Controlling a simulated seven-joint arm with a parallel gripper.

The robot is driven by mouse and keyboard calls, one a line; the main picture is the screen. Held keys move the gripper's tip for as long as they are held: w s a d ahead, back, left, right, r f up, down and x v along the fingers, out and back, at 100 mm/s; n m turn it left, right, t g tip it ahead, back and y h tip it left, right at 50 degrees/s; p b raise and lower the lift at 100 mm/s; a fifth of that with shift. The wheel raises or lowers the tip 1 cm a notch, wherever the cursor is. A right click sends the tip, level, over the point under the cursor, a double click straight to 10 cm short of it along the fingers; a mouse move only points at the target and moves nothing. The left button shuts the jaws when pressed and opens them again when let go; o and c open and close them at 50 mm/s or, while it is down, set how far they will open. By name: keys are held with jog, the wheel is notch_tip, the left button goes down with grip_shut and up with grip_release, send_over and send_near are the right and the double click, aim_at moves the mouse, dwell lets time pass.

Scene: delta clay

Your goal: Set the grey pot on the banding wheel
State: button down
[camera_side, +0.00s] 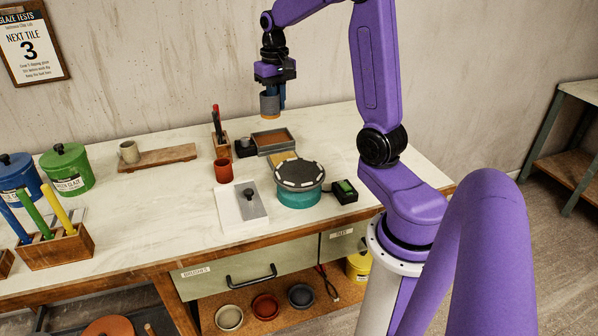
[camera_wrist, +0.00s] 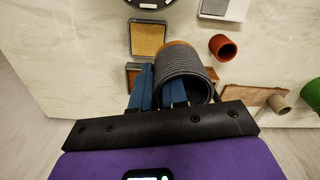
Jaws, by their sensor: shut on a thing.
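The grey pot (camera_side: 269,105), with an orange-brown base, hangs in my gripper (camera_side: 279,98) high above the back of the table. In the wrist view the ribbed grey pot (camera_wrist: 183,70) has its open mouth toward the camera. The blue fingers of my gripper (camera_wrist: 165,88) are shut on it at its left side; their exact contact is partly hidden. The banding wheel (camera_side: 299,175) has a dark round top with pale marks on a teal base and stands empty near the table's front edge. Only the wheel's edge (camera_wrist: 152,4) shows at the top of the wrist view.
A red cup (camera_side: 223,171) and a white board with a grey plate (camera_side: 249,200) are left of the wheel. A small black device (camera_side: 344,191) is to its right. A yellow sponge-like block (camera_side: 283,159) and a tray (camera_side: 273,139) lie behind it.

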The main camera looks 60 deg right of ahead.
jog(key=s+a+n, duration=0.5)
jog(key=s, duration=0.5)
jog(key=s+a+n, duration=0.5)
jog(key=s+a, duration=0.1)
jog(key=s, duration=0.5)
send_over(300, 168)
jog(key=shift+n, duration=0.3)
jog(key=f, duration=0.8)
jog(key=shift+s+a+f, duration=0.15)
jog(key=shift+s+f, duration=0.05)
jog(key=shift+f, duration=0.05)
jog(key=shift+w+f, duration=0.2)
jog(key=shift+f, duration=0.05)
jog(key=shift+w+f, duration=0.1)
jog(key=shift+f, duration=1.6)
jog(key=shift+f, duration=0.1)
jog(key=c, duration=1.2)
grip_release()
jog(key=shift+o, duration=0.2)
